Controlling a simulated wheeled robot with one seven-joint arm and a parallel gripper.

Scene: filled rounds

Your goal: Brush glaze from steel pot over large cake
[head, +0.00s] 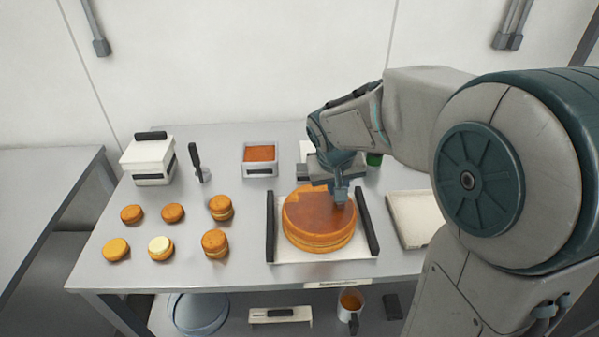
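The large round layered cake (318,232) sits on a white tray (325,256) with black side handles. Its top is mostly dark, glossy orange-brown, with a paler patch at the back left. My gripper (340,196) points down at the back right of the cake top, over or touching it. Whether it is shut, and whether it holds a brush, I cannot make out. I cannot identify the steel pot surely; a vessel with amber contents and a dark handle (350,302) stands on the lower shelf.
Several small cakes (172,213) stand on the left of the table. Behind are a white lidded box (148,164), a small cup with a dark-handled tool (197,160) and a square container of orange-brown filling (260,154). An empty-looking pale tray (414,217) lies right. My arm hides the back right.

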